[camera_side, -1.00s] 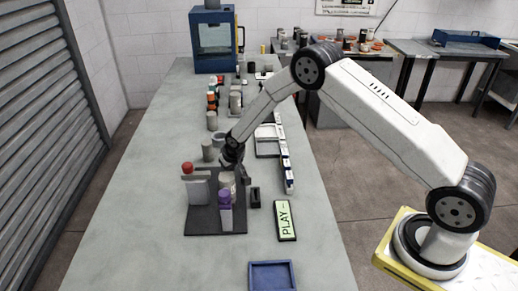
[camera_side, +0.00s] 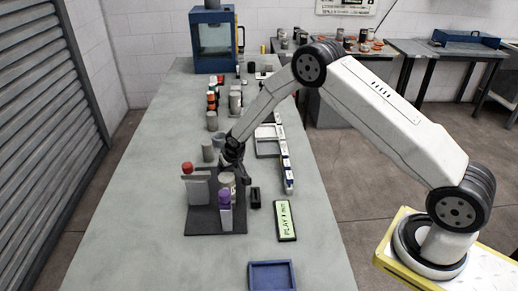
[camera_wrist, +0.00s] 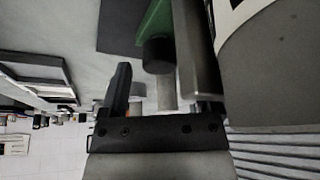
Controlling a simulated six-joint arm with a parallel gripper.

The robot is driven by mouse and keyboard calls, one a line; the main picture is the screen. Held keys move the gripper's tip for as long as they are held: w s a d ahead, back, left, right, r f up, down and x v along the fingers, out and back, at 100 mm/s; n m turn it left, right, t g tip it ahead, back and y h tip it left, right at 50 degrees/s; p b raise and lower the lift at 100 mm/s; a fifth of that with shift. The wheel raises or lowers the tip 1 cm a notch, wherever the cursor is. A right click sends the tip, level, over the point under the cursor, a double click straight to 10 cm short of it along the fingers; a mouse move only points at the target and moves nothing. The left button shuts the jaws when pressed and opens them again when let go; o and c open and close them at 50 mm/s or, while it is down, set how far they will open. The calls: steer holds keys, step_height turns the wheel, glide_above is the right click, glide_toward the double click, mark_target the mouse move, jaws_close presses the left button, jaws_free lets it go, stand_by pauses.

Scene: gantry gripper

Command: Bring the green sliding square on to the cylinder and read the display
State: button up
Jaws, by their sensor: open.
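In the wrist view, a green piece (camera_wrist: 156,20) with a dark round knob (camera_wrist: 157,54) shows ahead of my gripper (camera_wrist: 165,88). My gripper is open, with one finger on each side of the picture's middle. A large grey cylinder (camera_wrist: 278,70) fills the right side. The green piece cannot be made out there.
A red-knobbed grey block (camera_side: 196,186) and a purple-topped piece (camera_side: 225,207) stand on the fixture. A small black block (camera_side: 255,197) lies to its right. A blue tray (camera_side: 271,276) is at the front. Several cylinders line the table behind. The left table side is clear.

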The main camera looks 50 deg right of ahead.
steer(key=v, duration=0.7)
steer(key=shift+r, duration=0.2)
steer(key=shift+s, duration=0.1)
stand_by(0.8)
steer(key=s+r, duration=0.3)
steer(key=s, duration=0.6)
steer(key=s+a+r+n+g, duration=0.1)
steer(key=s+r, duration=0.2)
steer(key=s, duration=0.6)
steer(key=s+a+r+n+g, duration=0.1)
steer(key=s+r, duration=0.2)
steer(key=s, duration=0.6)
steer(key=shift+a+r+y, duration=0.15)
steer(key=shift+r+y, duration=0.2)
steer(key=shift+y, duration=0.05)
